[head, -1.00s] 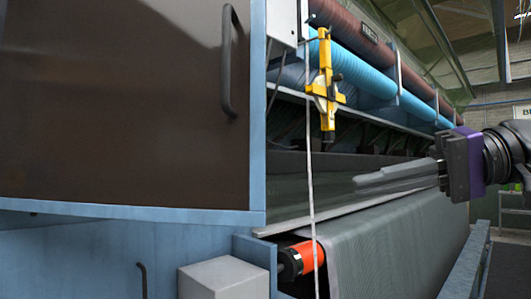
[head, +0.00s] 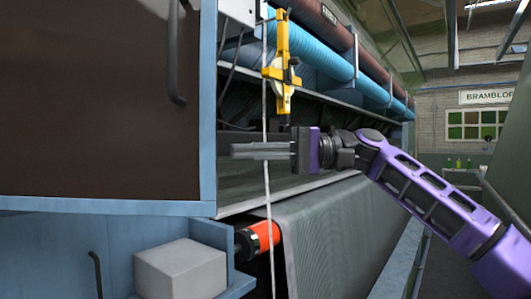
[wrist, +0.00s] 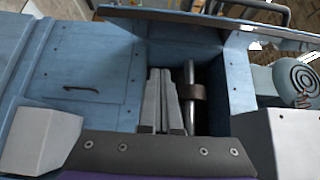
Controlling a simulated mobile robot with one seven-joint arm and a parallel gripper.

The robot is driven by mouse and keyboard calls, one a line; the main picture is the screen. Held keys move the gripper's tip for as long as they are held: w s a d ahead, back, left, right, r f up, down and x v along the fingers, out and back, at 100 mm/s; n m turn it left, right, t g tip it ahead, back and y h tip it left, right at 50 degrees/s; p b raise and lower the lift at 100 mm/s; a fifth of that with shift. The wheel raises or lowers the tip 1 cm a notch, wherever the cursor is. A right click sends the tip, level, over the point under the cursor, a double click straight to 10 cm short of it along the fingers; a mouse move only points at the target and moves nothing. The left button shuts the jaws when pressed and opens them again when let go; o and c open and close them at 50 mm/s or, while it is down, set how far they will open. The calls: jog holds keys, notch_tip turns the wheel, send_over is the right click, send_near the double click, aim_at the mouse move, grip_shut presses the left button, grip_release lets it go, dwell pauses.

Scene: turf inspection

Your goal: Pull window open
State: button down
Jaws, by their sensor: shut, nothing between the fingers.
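The window is a dark brown pane (head: 95,110) in a blue frame, at the left of the head view. Its upright black bar handle (head: 174,60) is near the pane's right edge; the handle's top is cut off. The window looks closed. My gripper (head: 234,151) is shut and empty, pointing left. In the picture it is right of the window frame and lower than the handle, apart from the handle. In the wrist view my closed fingers (wrist: 160,72) lie over a blue recess.
A thin pale cord hangs by a yellow device (head: 282,65), crossing near my fingers in the picture. Below are a grey box (head: 180,270), a red-orange roller end (head: 262,238) and a grey turf roll (head: 335,235). A blue tube (head: 330,62) runs above. An aisle lies at right.

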aim_at(216, 152)
jog(key=shift+s+a+b, duration=0.35)
jog(key=shift+s+a, duration=2)
